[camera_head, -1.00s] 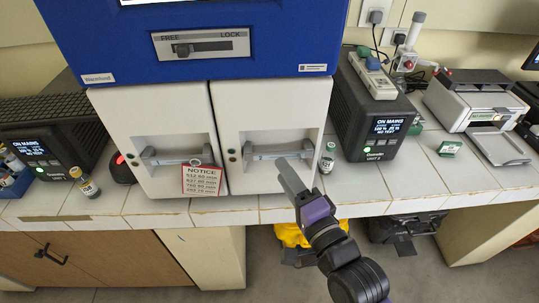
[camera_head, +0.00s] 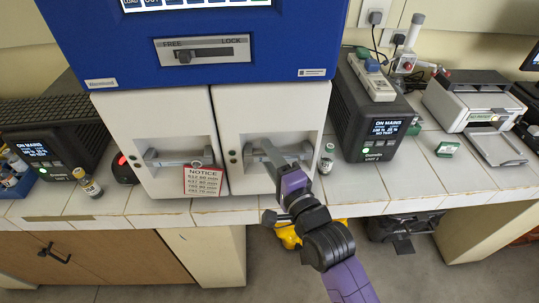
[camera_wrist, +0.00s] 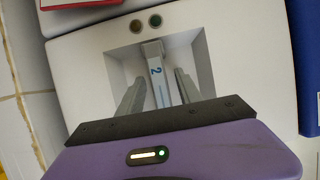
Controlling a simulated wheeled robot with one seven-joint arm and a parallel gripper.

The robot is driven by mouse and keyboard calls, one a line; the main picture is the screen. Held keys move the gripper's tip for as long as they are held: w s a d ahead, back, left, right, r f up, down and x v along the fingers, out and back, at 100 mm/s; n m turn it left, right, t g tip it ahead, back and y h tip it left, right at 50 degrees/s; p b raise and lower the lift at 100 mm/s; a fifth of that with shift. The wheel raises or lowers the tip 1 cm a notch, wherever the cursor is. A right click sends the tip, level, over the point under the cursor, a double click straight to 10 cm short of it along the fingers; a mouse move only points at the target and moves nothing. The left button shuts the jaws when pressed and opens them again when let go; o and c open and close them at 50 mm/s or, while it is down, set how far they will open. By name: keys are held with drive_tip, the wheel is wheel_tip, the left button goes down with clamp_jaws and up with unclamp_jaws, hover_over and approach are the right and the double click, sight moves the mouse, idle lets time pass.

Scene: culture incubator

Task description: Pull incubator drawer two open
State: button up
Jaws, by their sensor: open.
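Drawer two (camera_head: 270,101) is the right white front under the blue incubator body (camera_head: 200,45), and it is shut. Its grey bar handle (camera_head: 300,151) lies in a recess. The fingertips reach into the recess. Whether either finger touches the bar I cannot tell.
The left drawer (camera_head: 160,110) is shut, with a red-edged notice (camera_head: 203,181) hanging at its handle. A small vial (camera_head: 327,158) stands close to the right of drawer two. A black power unit (camera_head: 370,115) stands further right. The tiled counter edge runs below.

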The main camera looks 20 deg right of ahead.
drive_tip(key=shift+c, duration=0.2)
clamp_jaws()
idle(1.2)
